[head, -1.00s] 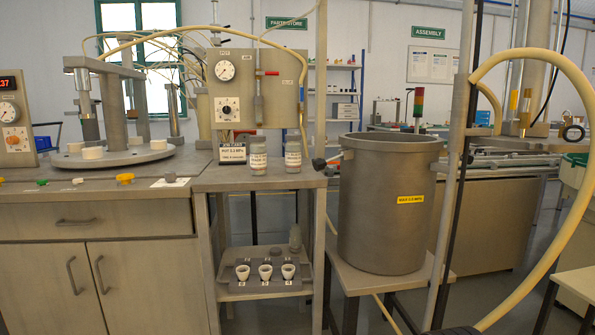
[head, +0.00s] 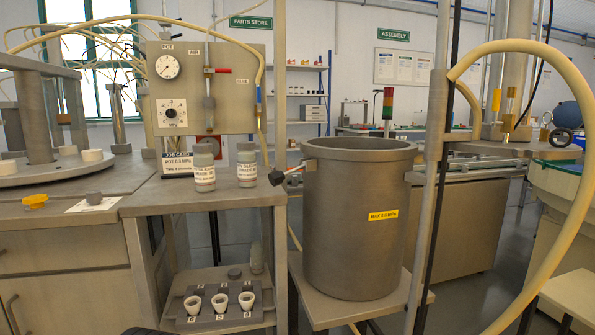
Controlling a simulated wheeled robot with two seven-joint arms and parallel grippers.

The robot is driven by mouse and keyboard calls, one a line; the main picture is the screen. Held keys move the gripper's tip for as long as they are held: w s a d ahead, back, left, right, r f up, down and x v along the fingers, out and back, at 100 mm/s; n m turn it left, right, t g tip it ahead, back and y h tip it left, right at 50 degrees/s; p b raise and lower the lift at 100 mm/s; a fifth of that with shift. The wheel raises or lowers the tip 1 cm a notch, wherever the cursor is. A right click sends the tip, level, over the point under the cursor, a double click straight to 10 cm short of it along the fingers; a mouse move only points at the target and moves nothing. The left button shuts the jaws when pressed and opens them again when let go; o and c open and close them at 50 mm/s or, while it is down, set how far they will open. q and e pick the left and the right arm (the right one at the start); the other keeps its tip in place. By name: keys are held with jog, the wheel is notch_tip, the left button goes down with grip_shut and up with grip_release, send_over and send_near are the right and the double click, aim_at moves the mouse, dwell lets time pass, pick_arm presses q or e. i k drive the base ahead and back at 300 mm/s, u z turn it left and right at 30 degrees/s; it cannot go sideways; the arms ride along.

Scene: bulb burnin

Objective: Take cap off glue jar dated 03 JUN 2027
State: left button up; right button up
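Two glue jars stand upright side by side on the grey bench top: the left jar (head: 204,170) and the right jar (head: 246,166). Both have grey caps on and white printed labels. I can partly read silicone and grade wording, but no date is legible on either jar. A third, similar greyish container (head: 257,257) stands on the lower shelf, with no label readable. Neither of my grippers can be made out in the head view.
A large grey pot (head: 358,220) stands right of the bench, with a black-ended handle (head: 277,177) near the bench edge. A tray of white cups (head: 220,319) is below.

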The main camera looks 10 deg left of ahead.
aim_at(203, 162)
jog(key=u, duration=0.15)
jog(key=i, duration=0.95)
jog(key=u, duration=0.65)
